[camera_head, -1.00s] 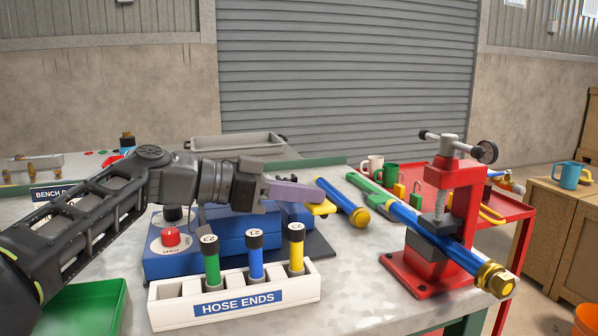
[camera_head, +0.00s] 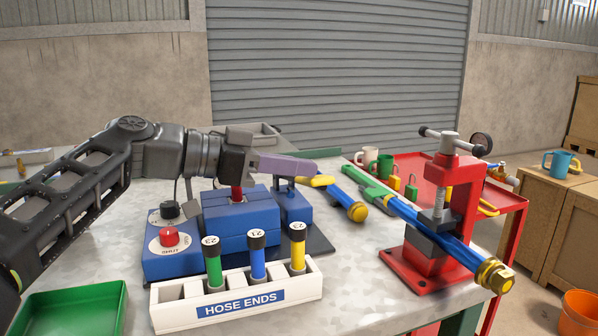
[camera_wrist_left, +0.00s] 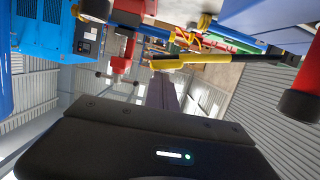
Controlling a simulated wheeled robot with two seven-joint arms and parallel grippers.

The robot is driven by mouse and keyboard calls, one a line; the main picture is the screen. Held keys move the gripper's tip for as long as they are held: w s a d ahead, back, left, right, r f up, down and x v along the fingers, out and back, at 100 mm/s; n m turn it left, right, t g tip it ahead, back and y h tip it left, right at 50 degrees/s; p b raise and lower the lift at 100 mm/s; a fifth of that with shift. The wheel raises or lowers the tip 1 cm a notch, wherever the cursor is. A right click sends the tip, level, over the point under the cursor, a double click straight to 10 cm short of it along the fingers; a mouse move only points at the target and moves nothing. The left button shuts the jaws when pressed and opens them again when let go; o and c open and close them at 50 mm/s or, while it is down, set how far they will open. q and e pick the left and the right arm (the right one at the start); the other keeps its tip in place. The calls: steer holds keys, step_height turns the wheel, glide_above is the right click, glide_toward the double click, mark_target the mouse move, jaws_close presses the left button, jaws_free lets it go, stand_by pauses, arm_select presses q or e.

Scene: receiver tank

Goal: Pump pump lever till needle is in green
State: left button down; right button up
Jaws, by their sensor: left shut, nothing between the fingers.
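My left gripper (camera_head: 306,168) reaches in from the left above the blue pump body (camera_head: 235,222), its purple fingers shut and empty. The pump lever's yellow grip (camera_head: 318,181) shows just below and past the fingertips. In the left wrist view the lever, a yellow grip (camera_wrist_left: 178,62) on a dark rod, crosses close beyond the gripper (camera_wrist_left: 160,92). I cannot tell whether the fingers touch it. A red rod (camera_head: 237,191) stands out of the pump's top. A red button (camera_head: 169,237) and a black knob (camera_head: 170,210) sit on its left part. No gauge needle is readable. My right gripper is out of view.
A white hose ends rack (camera_head: 300,296) with green, blue and yellow plugs stands in front of the pump. A red vise (camera_head: 465,195) holds a blue hose (camera_head: 405,212) at right. A green tray (camera_head: 20,325) lies front left. A red cart (camera_head: 515,200) stands behind.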

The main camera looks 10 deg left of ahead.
arm_select(q)
steer(key=v, duration=0.8)
steer(key=shift+s+a+p, duration=0.15)
steer(key=shift+a+p, duration=0.1)
steer(key=shift+p, duration=0.2)
steer(key=shift+r, duration=0.15)
